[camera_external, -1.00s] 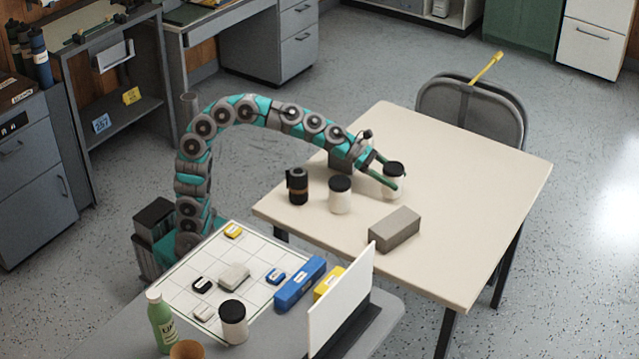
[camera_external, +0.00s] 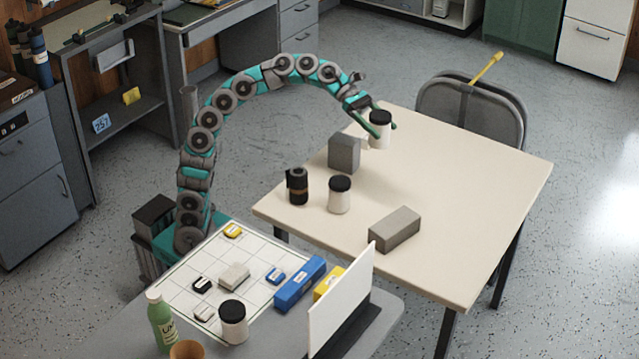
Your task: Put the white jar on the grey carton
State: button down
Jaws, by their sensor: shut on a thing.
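My gripper (camera_external: 384,127) is shut on a white jar (camera_external: 380,137) with a black lid and holds it upright, apparently above the far left part of the beige table. Below and left of it, a darker grey box (camera_external: 344,153) stands upright on the table. A lighter grey box (camera_external: 396,230) lies flat near the table's front edge. I cannot tell which of the two is the grey carton. Both box tops are bare. A second white jar with a black lid (camera_external: 340,196) stands on the table, apart from both boxes.
A black canister with a brown band (camera_external: 297,187) stands left of the second jar. The right half of the beige table (camera_external: 470,190) is clear. A chair (camera_external: 470,108) is at its far side. A nearer grey table holds a third similar jar (camera_external: 233,323) and a white upright panel (camera_external: 341,300).

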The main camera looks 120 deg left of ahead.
jog(key=s+a+r+m+h, duration=0.2)
jog(key=s+a+r, duration=0.1)
jog(key=s, duration=0.5)
jog(key=m+g+h, duration=0.1)
jog(key=h, duration=0.1)
send_over(345, 139)
notch_tip(345, 139, down, 3)
jog(key=shift+d+f+b, duration=0.1)
jog(key=shift+f+b, duration=0.35)
jog(key=shift+f, duration=3.25)
jog(key=shift+f, duration=0.1)
grip_release()
jog(key=p+v, duration=0.2)
jog(key=v, duration=1)
jog(key=shift+r+p, duration=0.35)
